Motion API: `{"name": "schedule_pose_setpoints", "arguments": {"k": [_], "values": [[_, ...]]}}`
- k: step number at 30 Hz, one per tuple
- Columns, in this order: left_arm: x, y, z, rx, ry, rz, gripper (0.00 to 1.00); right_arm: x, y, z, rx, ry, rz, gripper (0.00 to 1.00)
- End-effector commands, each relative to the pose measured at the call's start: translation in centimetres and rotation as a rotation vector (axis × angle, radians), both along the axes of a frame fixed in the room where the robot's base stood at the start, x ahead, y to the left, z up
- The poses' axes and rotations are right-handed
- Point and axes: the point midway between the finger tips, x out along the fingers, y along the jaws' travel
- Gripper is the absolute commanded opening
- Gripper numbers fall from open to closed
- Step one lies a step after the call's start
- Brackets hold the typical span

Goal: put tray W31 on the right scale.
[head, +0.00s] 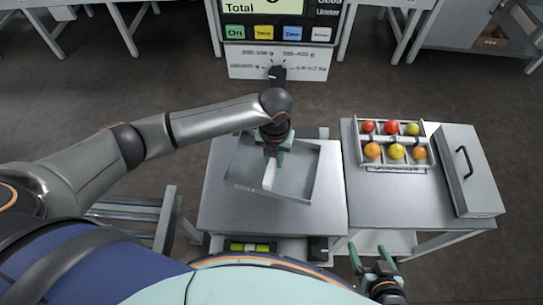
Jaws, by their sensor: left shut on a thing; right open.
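A pale tray (418,153) holds several red, orange and yellow tomatoes in two rows of compartments. It sits on the grey table on the right; the writing on its front label is too small to read. My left gripper (271,160) points down over an open grey bin (294,181) and is shut on a pale bar-like piece (269,176). I cannot tell whether this piece belongs to the bin. My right gripper (371,260) is open and empty, in front of the right table and apart from the tomato tray.
The bin is on a steel surface (222,212), with a small yellow-green display (249,246) below its front edge. A lidded grey box (468,174) with a black handle stands right of the tomato tray. A large button panel (278,33) stands behind; the right table's front (405,205) is clear.

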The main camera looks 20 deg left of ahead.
Motion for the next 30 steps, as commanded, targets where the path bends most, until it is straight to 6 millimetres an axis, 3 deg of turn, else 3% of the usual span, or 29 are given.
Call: {"name": "schedule_pose_setpoints", "arguments": {"k": [8,24,30], "values": [[0.0,-0.1,-1.3,-0.001,-0.001,-0.001,0.00,0.0,-0.1,-1.4,-0.002,0.001,-0.001,0.85],[0.0,0.0,-6.2,-0.001,-0.002,-0.001,0.00,-0.1,-0.1,-6.7,-0.002,0.004,-0.001,0.85],[0.0,-0.1,-7.8,-0.001,0.000,0.000,0.00,-0.2,0.2,-7.4,0.001,0.017,0.007,0.85]]}}
